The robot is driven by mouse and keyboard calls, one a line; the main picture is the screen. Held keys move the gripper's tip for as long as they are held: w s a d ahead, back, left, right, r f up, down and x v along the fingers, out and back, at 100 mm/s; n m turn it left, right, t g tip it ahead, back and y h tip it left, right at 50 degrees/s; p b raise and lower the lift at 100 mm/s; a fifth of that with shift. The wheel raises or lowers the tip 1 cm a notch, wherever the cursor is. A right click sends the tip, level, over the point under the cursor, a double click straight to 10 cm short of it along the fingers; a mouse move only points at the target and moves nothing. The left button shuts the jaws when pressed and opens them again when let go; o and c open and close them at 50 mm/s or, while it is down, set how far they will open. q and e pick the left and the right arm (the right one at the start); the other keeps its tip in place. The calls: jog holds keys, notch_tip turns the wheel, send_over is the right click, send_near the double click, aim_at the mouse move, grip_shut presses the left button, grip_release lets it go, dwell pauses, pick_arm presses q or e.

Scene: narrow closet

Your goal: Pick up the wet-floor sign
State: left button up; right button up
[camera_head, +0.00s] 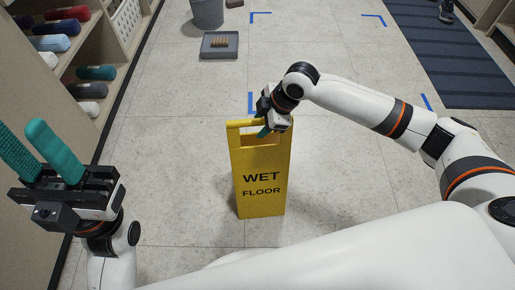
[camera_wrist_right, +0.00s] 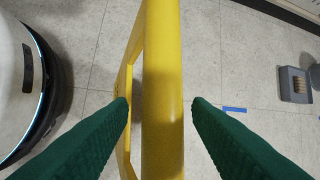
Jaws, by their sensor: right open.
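The yellow wet-floor sign (camera_head: 262,182) stands upright on the tiled floor in the middle of the head view, with "WET FLOOR" on its front and a handle opening at its top. My right gripper (camera_head: 265,131) is at its top bar from above. In the right wrist view the yellow bar (camera_wrist_right: 162,50) runs between the two green fingers of my right gripper (camera_wrist_right: 160,106), with a gap on each side, so the gripper is open around it. My left gripper (camera_head: 38,148) is at the lower left, its teal fingers apart and empty, away from the sign.
A shelf (camera_head: 118,62) with several rolled or bottle-like items lines the left wall. A grey tray (camera_head: 220,55) with a brown item and a grey bucket (camera_head: 207,12) sit farther back. A dark blue mat (camera_head: 442,50) lies at the upper right. Floor around the sign is clear.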

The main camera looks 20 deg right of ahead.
grip_shut()
